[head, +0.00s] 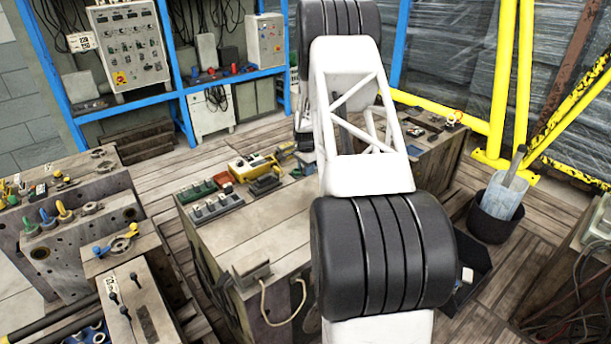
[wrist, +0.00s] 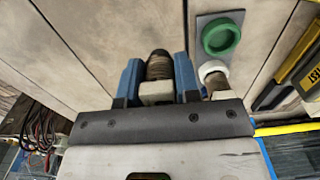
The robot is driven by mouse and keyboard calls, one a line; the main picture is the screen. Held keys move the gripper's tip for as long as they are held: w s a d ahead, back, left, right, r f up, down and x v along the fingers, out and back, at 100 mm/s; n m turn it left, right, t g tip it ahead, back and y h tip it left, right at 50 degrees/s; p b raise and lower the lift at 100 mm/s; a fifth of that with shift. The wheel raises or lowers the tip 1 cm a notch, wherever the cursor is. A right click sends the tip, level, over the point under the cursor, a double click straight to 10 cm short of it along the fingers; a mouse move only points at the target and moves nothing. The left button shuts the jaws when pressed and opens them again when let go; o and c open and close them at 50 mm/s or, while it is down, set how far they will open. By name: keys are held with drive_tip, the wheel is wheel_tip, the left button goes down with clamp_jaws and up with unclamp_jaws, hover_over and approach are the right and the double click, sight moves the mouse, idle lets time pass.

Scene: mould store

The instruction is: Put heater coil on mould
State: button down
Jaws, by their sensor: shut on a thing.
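The heater coil (wrist: 158,66) is a dark brown ribbed cylinder with a pale block at its near end. My gripper (wrist: 160,75) has blue fingers, one on each side of the coil, shut on it in the wrist view. Pale wooden boards (wrist: 90,35) lie behind the coil; I cannot tell how far below it they are. In the head view my arm hides most of the gripper and the coil. Large blocks that look like moulds stand at the left (head: 90,262) and lower left (head: 140,312); I cannot tell which one the task means.
A grey plate with a green ring (wrist: 221,37) and a white round part (wrist: 212,70) lies close right of the fingers. The central bench (head: 262,235) carries green connector blocks (head: 198,190) and a yellow device (head: 250,166). A dark bucket (head: 492,218) stands right.

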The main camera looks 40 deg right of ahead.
drive_tip(key=shift+w+d, duration=0.3)
drive_tip(key=shift+w, duration=0.15)
drive_tip(key=shift+f, duration=0.15)
drive_tip(key=shift+f, duration=1.65)
drive_tip(key=shift+f, duration=0.15)
drive_tip(key=c, duration=0.8)
unclamp_jaws()
drive_tip(key=shift+r, duration=6.15)
